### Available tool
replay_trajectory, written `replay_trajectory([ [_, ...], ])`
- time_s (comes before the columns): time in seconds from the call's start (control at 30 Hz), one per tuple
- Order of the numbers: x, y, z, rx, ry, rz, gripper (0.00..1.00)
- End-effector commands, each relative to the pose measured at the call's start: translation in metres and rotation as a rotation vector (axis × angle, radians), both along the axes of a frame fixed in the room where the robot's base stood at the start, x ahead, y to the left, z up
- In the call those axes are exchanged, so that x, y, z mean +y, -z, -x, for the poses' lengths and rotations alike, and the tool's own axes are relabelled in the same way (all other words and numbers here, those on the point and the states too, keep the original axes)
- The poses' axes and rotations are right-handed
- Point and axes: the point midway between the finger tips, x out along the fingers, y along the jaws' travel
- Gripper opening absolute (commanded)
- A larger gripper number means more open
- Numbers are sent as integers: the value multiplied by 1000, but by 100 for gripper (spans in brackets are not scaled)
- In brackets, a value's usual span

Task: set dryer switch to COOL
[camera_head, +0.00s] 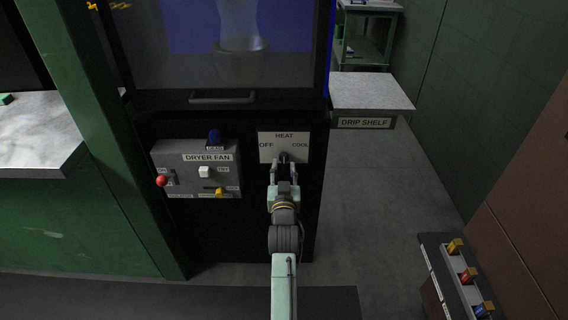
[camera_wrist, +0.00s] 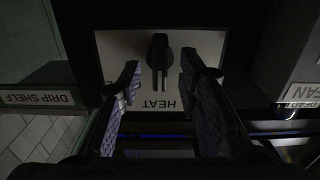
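The dryer switch plate (camera_head: 297,137) is a pale panel on the dark cabinet front, marked HEAT at the top, OFF at left and COOL at right. Its dark knob (camera_head: 283,157) is partly hidden by my gripper (camera_head: 284,168) in the head view. In the wrist view the plate (camera_wrist: 205,45) appears upside down, and the knob (camera_wrist: 159,55) points toward the HEAT label. My gripper (camera_wrist: 160,62) is open, with one finger on each side of the knob and visible gaps. I cannot tell how deep the fingers reach.
The dryer fan box (camera_head: 190,178) with small coloured controls juts out left of the plate. A handle (camera_head: 222,98) and glass window are above. The drip shelf (camera_head: 372,92) is at right, over open floor. A console (camera_head: 460,278) with coloured knobs stands at lower right.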

Motion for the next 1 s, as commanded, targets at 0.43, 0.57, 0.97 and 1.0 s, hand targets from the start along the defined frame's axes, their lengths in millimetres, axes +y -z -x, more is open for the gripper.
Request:
replay_trajectory([
  [0.43,0,0,6,0,0,61,32],
  [0.57,0,0,6,0,0,250,32],
  [0.97,0,0,6,0,0,605,32],
  [1.0,0,0,6,0,0,604,32],
])
